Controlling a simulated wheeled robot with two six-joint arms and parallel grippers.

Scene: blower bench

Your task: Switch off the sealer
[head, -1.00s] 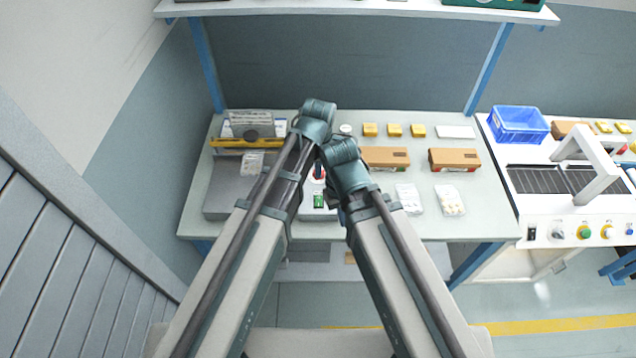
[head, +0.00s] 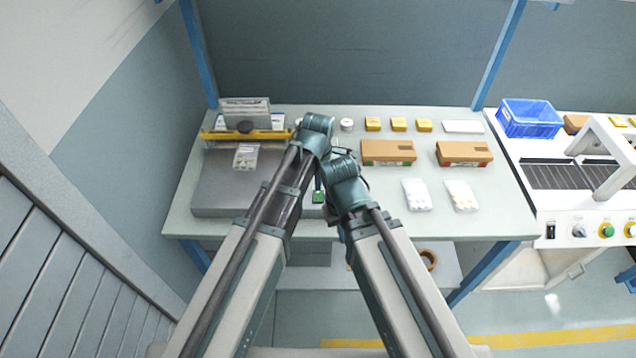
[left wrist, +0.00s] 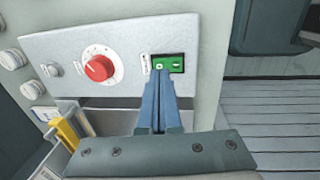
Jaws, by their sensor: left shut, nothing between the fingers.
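The sealer (head: 215,188) is a grey machine with a yellow bar (head: 270,134) at the left of the bench. Its control panel (left wrist: 125,47) fills the upper left wrist view, with a red knob (left wrist: 99,68) and a green rocker switch (left wrist: 176,63) in a dark frame. The switch also shows as a small green patch (head: 319,197) between my arms in the head view. My left gripper (left wrist: 160,77) is shut and empty, its blue fingertips at the switch's lower left edge; I cannot tell whether they touch.
Cartons (head: 388,151), small yellow boxes (head: 398,124) and clear packs (head: 417,195) lie on the bench right of my arms. A blue bin (head: 528,118) stands on the white machine (head: 585,222) at the right.

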